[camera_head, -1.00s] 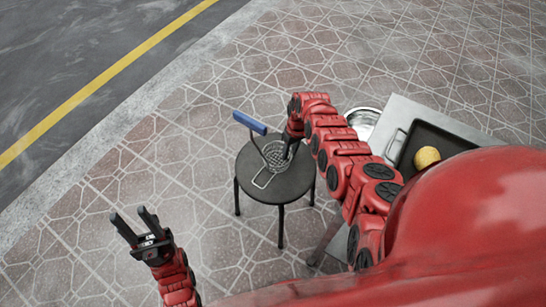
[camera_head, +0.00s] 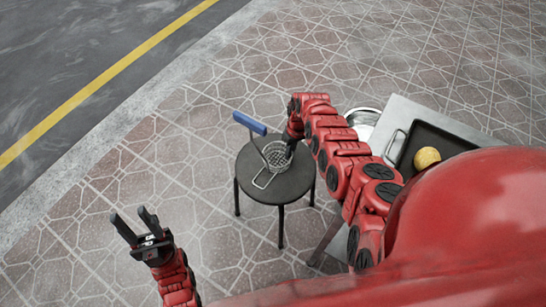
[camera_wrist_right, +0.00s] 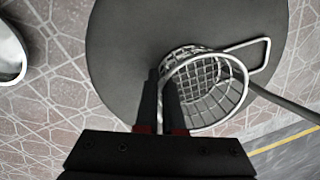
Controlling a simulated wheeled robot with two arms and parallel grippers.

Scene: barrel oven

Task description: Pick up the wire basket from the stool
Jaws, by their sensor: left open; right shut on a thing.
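The wire basket (camera_head: 276,156) is on the round dark stool (camera_head: 247,166), with its blue handle (camera_head: 250,123) pointing up and left in the head view. My right gripper (camera_head: 290,147) is at the basket's right side. In the right wrist view, the fingers of my right gripper (camera_wrist_right: 172,92) are close together on the rim of the basket (camera_wrist_right: 215,100), over the stool top (camera_wrist_right: 125,50). I cannot tell whether the basket touches the stool. My left gripper (camera_head: 135,222) is open and empty, away at the lower left.
A grey counter (camera_head: 400,112) on the right holds a dark tray (camera_head: 450,142) with a yellow round item (camera_head: 427,157) in it. A metal bowl (camera_head: 362,120) is beside the counter. The paved floor left of the stool is clear.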

